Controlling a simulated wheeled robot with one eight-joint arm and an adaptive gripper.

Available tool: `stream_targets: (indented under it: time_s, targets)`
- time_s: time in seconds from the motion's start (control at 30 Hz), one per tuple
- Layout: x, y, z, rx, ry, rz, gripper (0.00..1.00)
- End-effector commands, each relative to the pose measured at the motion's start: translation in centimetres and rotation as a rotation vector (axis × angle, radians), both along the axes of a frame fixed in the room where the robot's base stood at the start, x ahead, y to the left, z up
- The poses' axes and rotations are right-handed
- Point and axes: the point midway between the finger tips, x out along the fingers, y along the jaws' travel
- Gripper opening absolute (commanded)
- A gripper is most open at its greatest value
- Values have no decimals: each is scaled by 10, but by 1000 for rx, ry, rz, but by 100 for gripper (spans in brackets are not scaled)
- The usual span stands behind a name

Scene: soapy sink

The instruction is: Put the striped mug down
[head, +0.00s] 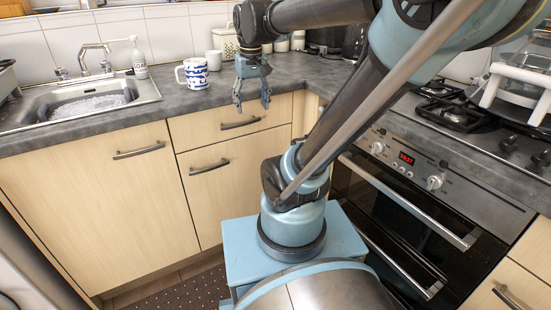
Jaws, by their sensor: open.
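The striped mug (195,73), white with blue bands, stands upright on the grey countertop (170,100), just right of the sink. Its handle points left. My gripper (252,103) is open and empty. It hangs fingers down near the counter's front edge, to the right of the mug and apart from it.
The sink (150,88) with foamy water and a tap (95,58) is at the left. A soap bottle (139,64) stands behind it. A plain white cup (214,60) is behind the mug. The oven (410,190) and hob (460,113) are at the right.

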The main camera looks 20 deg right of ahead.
Motion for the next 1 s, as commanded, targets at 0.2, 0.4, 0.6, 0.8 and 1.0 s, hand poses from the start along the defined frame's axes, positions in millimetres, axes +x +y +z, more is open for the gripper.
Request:
stream_targets:
  time_s: [0.2,0.4,0.6,0.8,1.0]
  targets:
    - [-56,-31,-68,4,-32,-48,63]
    - [-94,-47,-123,5,-58,-80,63]
    - [-110,-52,-150,4,-70,-93,63]
    - [-112,-52,-152,4,-71,-94,63]
    - [-111,-52,-152,4,-70,-94,61]
